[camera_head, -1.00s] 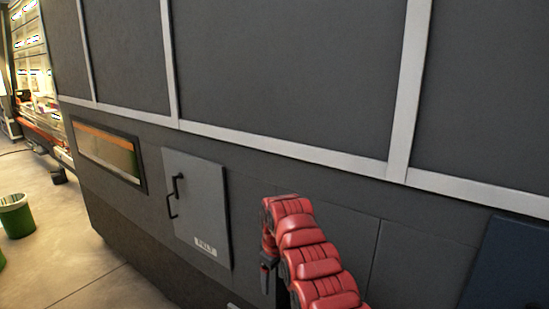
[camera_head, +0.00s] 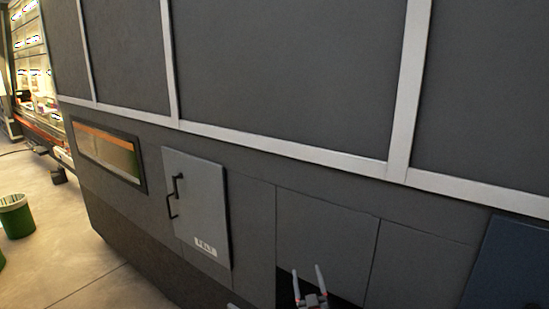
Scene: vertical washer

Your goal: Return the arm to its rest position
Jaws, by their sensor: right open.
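My right gripper (camera_head: 308,285) shows at the bottom of the head view, right of centre. Its two pale fingers point up and stand apart, with nothing between them. It is in front of the lower part of the dark grey machine wall (camera_head: 280,90), close to a dark opening (camera_head: 345,300) at the bottom edge. Most of the right arm is out of the frame.
A grey panel door (camera_head: 200,208) with a black handle and a label is on the wall, left of the gripper. A window (camera_head: 110,155) is farther left. A green bin (camera_head: 16,216) stands on the open floor at the far left.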

